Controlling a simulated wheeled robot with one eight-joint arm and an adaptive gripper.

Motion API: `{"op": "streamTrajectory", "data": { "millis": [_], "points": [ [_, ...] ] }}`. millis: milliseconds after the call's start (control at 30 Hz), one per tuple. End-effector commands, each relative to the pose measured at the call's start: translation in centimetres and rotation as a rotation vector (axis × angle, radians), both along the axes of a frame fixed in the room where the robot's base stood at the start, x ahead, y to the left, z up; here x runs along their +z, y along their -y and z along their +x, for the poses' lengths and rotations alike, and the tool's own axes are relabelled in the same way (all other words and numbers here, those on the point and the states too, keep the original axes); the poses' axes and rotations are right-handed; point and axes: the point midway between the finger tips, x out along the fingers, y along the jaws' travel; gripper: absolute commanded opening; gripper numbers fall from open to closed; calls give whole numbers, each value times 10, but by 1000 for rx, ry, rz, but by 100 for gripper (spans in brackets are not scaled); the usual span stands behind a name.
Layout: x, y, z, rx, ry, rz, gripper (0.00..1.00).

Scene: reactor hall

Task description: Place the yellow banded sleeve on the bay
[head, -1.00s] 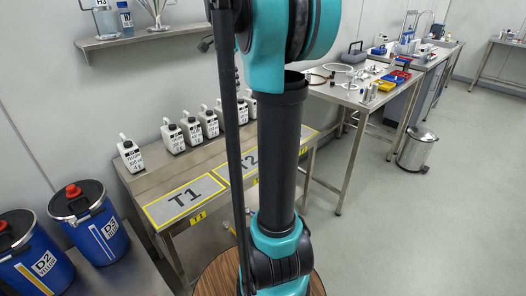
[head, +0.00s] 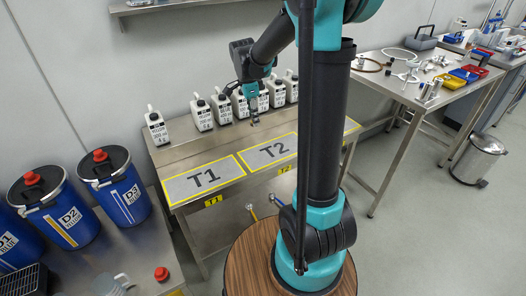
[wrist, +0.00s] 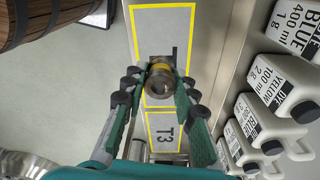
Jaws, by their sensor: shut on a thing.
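In the wrist view my gripper (wrist: 160,92) is shut on the yellow banded sleeve (wrist: 158,88), a short metallic ring with a yellow band, seen nearly end-on between the fingertips. Beneath it are yellow-outlined grey bays on the steel table: bay T3 (wrist: 163,126), and another bay (wrist: 158,25) whose label is mostly hidden by the sleeve. I cannot tell how high the sleeve is above the table.
Several white labelled bottles (head: 201,114) stand along the table's wall side, close to my gripper; they also show in the wrist view (wrist: 253,128). Blue drums (head: 113,188) stand at left. A second steel table (head: 420,92) with parts and trays stands at right.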

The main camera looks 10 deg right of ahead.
Motion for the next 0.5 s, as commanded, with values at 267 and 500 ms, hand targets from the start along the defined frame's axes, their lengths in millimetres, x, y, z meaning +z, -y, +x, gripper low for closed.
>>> {"op": "streamTrajectory", "data": {
  "millis": [267, 500],
  "points": [
    [-70, 0, 1, 0, 0, 0, 0],
    [-119, 1, 1, 0, 0, 0, 0]
  ]
}}
